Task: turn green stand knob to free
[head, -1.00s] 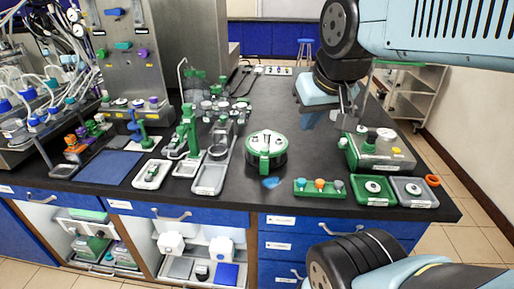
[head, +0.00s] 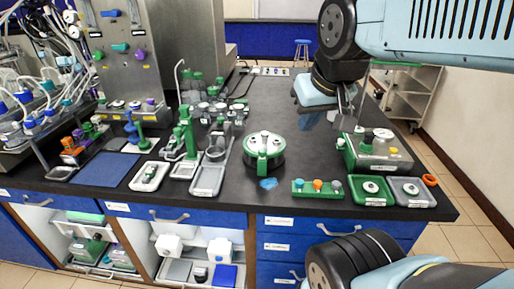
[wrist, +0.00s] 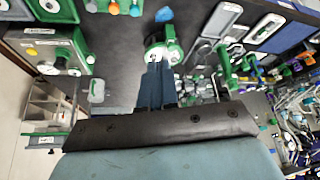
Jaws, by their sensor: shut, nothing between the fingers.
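A tall green stand (head: 187,130) rises from the bench left of centre, beside long grey trays; any knob on it is too small to make out clearly. A shorter green post (head: 141,136) stands further left. In the wrist view a green upright (wrist: 224,58) shows right of my fingers, but I cannot tell which stand it is. My gripper (head: 346,120) hangs over the right part of the bench, well to the right of both green stands. In the wrist view its fingers (wrist: 155,72) are shut and empty, apart from anything.
A round green-and-white device (head: 264,148) stands mid-bench. A green rack with coloured knobs (head: 318,188) and a green-grey box (head: 378,152) are to the right. A steel panel (head: 122,60) with coloured handles stands at left. The black bench (head: 290,110) is clear behind the round device.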

